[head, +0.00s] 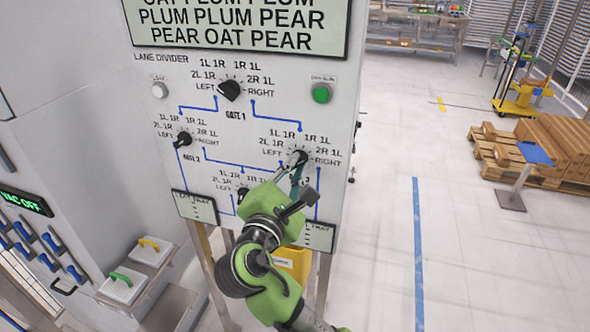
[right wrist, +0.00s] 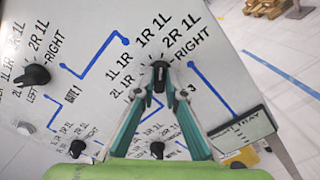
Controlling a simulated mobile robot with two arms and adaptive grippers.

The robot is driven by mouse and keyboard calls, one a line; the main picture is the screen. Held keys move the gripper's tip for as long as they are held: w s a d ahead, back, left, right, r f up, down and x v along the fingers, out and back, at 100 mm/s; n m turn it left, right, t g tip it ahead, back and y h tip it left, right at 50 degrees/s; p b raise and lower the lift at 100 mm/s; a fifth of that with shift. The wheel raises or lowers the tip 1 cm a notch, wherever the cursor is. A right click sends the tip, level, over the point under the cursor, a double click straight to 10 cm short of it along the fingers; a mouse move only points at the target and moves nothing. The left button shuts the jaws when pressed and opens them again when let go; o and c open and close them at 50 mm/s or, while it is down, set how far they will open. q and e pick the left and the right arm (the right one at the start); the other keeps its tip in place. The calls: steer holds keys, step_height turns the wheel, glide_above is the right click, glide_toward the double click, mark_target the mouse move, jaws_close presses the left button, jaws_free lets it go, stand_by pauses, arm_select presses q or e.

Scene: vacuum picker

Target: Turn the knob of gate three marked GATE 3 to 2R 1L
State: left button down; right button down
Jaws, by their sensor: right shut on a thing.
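The black knob of gate three (head: 298,157) is on the right of the white LANE DIVIDER panel (head: 342,100), ringed by LEFT, 2L 1R, 1L 1R, 1R 1L, 2R 1L and RIGHT. My right gripper (head: 297,166) reaches up to it from below and is shut on it. In the right wrist view the two teal fingers (right wrist: 159,83) meet around the knob (right wrist: 159,70). The fingers cover much of the knob, so I cannot tell which mark it points to. My arm and fingers hide most of the GATE 3 label. My left gripper is not in view.
The gate 1 knob (head: 229,90) is above left, the gate 2 knob (head: 183,139) at left, and another knob (head: 243,193) just below left, beside my arm. A green button (head: 321,94) is at upper right. A yellow bin (head: 292,262) stands below the panel.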

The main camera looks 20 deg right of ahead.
steer(key=shift+m, duration=0.5)
steer(key=c, duration=2.1)
jaws_free()
steer(key=shift+s+a, duration=0.2)
steer(key=shift+s, duration=0.05)
steer(key=v, duration=0.7)
